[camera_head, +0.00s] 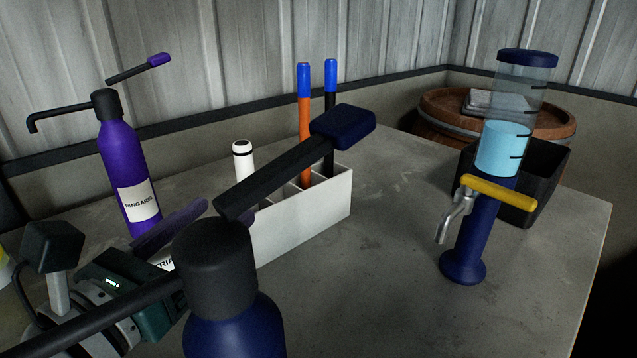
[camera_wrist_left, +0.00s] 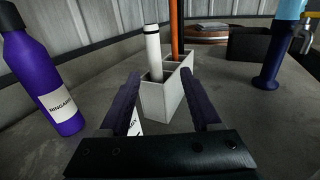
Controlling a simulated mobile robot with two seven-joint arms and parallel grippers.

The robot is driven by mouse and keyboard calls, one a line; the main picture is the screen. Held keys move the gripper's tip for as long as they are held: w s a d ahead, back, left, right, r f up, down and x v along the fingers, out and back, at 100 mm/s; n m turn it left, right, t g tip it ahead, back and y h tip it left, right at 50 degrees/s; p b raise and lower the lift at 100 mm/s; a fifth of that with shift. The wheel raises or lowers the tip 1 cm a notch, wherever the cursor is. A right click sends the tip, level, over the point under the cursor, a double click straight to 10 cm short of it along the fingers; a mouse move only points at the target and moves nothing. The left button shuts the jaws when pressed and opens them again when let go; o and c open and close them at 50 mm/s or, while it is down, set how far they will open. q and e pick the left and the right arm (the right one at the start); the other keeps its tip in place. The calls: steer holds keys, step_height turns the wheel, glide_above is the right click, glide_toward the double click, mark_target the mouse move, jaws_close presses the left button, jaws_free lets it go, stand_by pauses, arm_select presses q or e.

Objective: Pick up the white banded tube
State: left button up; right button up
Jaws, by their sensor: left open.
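The white banded tube (camera_head: 243,163) has a dark band near its top and stands upright in the left end of the white rack (camera_head: 305,220). The wrist view shows the tube (camera_wrist_left: 154,54), leaning slightly, in the near compartment of the rack (camera_wrist_left: 156,103). My left gripper (camera_head: 228,209) is at the lower left, partly hidden behind a dark blue bottle. In the left wrist view my left gripper (camera_wrist_left: 160,82) is open and empty, its fingers either side of the view of the rack and tube. The tube is beyond the fingertips, apart from them. My right gripper is not in view.
An orange tube (camera_head: 305,130) and a black tube (camera_head: 329,135) share the rack. A purple bottle (camera_head: 127,170) stands left; a dark blue pump bottle (camera_head: 228,325) is in front. A tap dispenser (camera_head: 470,230) and black bin (camera_head: 535,185) stand right.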

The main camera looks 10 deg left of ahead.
arm_select(q)
steer(key=a+x, duration=0.1)
steer(key=x, duration=0.7)
steer(key=shift+w+r, duration=0.25)
steer(key=shift+r, duration=0.05)
jaws_close()
